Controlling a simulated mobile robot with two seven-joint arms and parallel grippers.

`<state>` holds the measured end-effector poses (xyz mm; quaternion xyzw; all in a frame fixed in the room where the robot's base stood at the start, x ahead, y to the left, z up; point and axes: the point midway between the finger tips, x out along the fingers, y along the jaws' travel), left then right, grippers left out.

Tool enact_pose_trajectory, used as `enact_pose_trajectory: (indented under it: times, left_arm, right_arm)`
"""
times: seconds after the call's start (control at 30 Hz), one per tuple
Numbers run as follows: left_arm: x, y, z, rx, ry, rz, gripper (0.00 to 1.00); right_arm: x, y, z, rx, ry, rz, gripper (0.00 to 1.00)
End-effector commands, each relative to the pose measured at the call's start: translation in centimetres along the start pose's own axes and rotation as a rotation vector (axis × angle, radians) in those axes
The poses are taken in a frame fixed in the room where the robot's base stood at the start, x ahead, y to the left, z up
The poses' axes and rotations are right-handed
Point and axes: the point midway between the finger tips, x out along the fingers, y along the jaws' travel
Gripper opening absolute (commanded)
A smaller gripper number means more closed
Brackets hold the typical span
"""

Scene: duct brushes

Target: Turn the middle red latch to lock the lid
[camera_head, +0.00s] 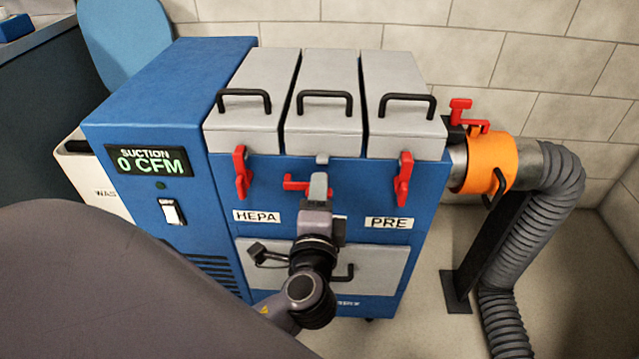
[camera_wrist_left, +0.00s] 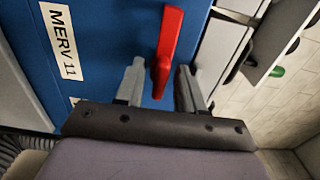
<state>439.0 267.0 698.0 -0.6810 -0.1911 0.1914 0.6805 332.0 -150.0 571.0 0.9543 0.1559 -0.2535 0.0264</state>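The middle red latch (camera_head: 297,184) lies roughly horizontal on the blue cabinet front, below the middle grey lid (camera_head: 329,70). A small grey catch (camera_head: 322,159) sits at that lid's front edge. My left gripper (camera_head: 318,184) is at the latch and hides its right part in the head view. In the left wrist view, the red latch (camera_wrist_left: 169,40) passes between the two grey fingers of the left gripper (camera_wrist_left: 160,75). The fingers are apart, with visible gaps beside the latch, so it is open. My right gripper is not in view.
The left red latch (camera_head: 241,172) and right red latch (camera_head: 403,179) stand upright beside it. Black lid handles (camera_head: 325,97) stick up above. An orange duct collar (camera_head: 489,163) with a grey hose (camera_head: 553,190) is at the right. A drawer front (camera_head: 375,265) is below.

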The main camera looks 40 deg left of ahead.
Motion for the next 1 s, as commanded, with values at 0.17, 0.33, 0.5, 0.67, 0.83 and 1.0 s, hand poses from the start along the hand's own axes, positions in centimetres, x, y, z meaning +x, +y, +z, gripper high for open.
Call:
enact_pose_trajectory:
  times: [0.17, 0.33, 0.5, 0.67, 0.83, 1.0]
  left_arm:
    - [-0.30, 0.01, -0.02, 0.000, -0.001, 0.000, 0.38]
    - [-0.37, 0.00, -0.01, 0.000, -0.002, 0.000, 0.38]
    - [-0.36, 0.00, 0.00, 0.000, -0.002, 0.000, 0.38]
    - [-0.35, 0.01, 0.00, 0.000, -0.002, 0.000, 0.00]
    - [-0.35, -0.01, 0.00, 0.002, -0.002, 0.000, 0.00]
    - [-0.34, -0.16, 0.01, 0.028, -0.002, 0.000, 0.00]
  right_arm:
    - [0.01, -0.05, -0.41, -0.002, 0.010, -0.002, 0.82]
    - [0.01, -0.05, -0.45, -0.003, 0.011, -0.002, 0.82]
    - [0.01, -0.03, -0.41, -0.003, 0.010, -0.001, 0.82]
    - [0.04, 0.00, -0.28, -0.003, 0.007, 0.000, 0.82]
    - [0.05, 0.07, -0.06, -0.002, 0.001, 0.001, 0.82]
    - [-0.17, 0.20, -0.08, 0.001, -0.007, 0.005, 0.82]
